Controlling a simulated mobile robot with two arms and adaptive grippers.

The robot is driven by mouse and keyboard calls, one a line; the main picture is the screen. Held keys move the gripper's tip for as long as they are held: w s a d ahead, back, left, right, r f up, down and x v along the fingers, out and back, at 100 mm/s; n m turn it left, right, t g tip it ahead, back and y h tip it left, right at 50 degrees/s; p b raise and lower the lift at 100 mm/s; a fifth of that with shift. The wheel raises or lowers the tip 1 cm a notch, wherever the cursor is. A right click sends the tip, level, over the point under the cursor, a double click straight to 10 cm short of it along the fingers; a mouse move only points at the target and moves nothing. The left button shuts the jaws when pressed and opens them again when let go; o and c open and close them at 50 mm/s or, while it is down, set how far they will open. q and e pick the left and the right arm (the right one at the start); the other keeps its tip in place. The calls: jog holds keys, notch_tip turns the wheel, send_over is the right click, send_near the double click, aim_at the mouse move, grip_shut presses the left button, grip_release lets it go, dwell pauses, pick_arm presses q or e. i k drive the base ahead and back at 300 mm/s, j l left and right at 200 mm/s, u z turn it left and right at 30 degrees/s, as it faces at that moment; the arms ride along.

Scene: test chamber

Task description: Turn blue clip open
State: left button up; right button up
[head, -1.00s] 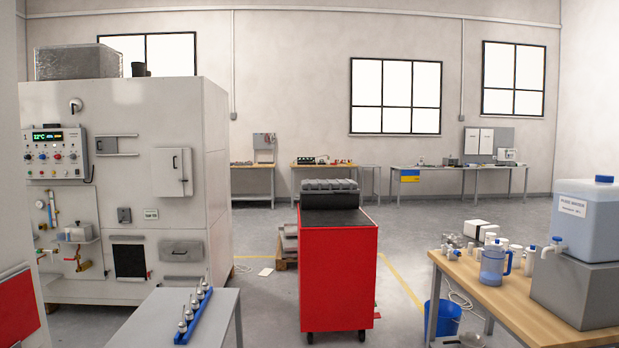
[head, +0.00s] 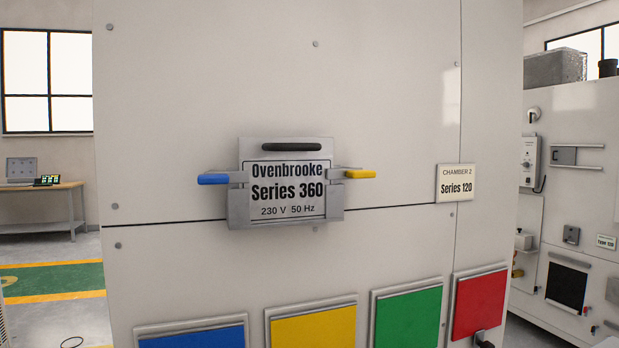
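The blue clip (head: 213,179) is a short bar with a blue end. It sticks out level to the left from the grey metal holder (head: 283,222) on the white cabinet front. Its grey inner part meets the left edge of the sign plate (head: 288,190) marked Ovenbrooke Series 360. A matching yellow clip (head: 360,174) sticks out level on the right side. The plate sits upright in the holder, with a dark handle (head: 291,147) at its top.
Blue (head: 193,338), yellow (head: 312,328), green (head: 408,315) and red (head: 480,304) framed panels line the lower cabinet. A small dark object (head: 483,340) shows at the red panel's bottom; I cannot tell what it is. Another white machine (head: 590,215) stands right. Open floor lies left.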

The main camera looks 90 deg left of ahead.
aim_at(222, 177)
jog(key=k+u, duration=0.1)
jog(key=u, duration=2.9)
